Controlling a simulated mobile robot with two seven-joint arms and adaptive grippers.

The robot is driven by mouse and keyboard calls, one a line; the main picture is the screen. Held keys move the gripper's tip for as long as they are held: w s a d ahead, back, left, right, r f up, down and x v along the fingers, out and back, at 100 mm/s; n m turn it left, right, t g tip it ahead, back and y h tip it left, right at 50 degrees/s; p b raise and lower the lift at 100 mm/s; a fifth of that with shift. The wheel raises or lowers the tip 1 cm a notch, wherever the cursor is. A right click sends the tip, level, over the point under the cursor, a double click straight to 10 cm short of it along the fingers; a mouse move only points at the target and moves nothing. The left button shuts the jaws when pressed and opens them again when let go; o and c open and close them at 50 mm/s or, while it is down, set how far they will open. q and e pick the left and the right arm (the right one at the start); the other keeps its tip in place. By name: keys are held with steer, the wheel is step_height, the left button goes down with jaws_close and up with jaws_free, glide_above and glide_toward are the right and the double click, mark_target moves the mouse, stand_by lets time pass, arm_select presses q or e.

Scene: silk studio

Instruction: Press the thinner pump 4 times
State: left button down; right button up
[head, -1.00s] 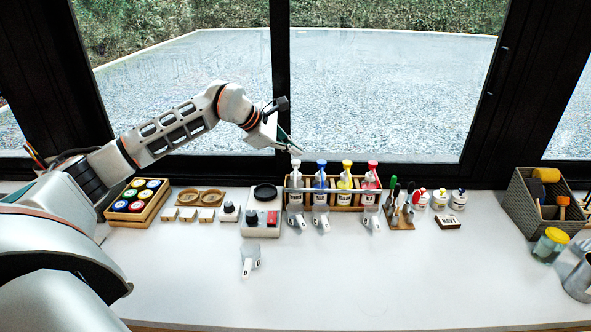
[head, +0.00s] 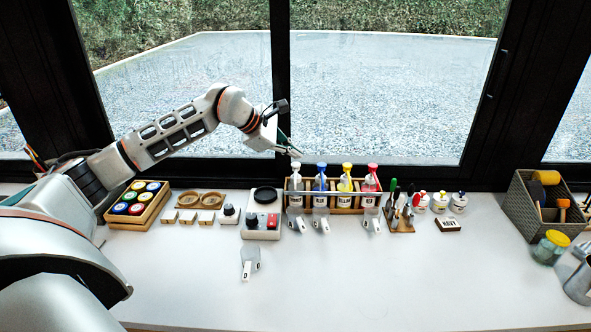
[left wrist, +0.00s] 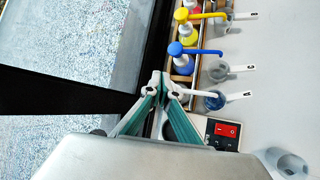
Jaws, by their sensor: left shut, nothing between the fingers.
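The rack (head: 335,209) holds a row of pump bottles with white, blue, yellow and red heads. The white-headed pump (head: 296,183) is at the left end, and I take it as the thinner pump. My left gripper (head: 298,154) is shut and empty, its fingertips right at the top of the white head. In the left wrist view, the shut fingertips (left wrist: 163,88) cover the white head. Its white spout (left wrist: 198,93) sticks out toward the cup marked A (left wrist: 214,102). I cannot tell whether the tips touch the head. My right gripper is not in view.
The blue pump (head: 321,182) stands close to the right of the white one. Left of the rack is a device with a red switch (head: 272,220). A loose cup (head: 250,262) stands in front. The window frame is close behind. The front tabletop (head: 380,285) is clear.

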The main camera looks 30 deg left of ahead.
arm_select(q)
steer(key=shift+f, duration=0.15)
steer(key=shift+f, duration=0.3)
stand_by(0.3)
steer(key=shift+f, duration=0.25)
stand_by(0.4)
steer(key=shift+f+b, duration=0.6)
steer(key=shift+f, duration=0.1)
stand_by(0.6)
steer(key=shift+r, duration=0.1)
steer(key=shift+r+p, duration=1.05)
steer(key=shift+r, duration=0.25)
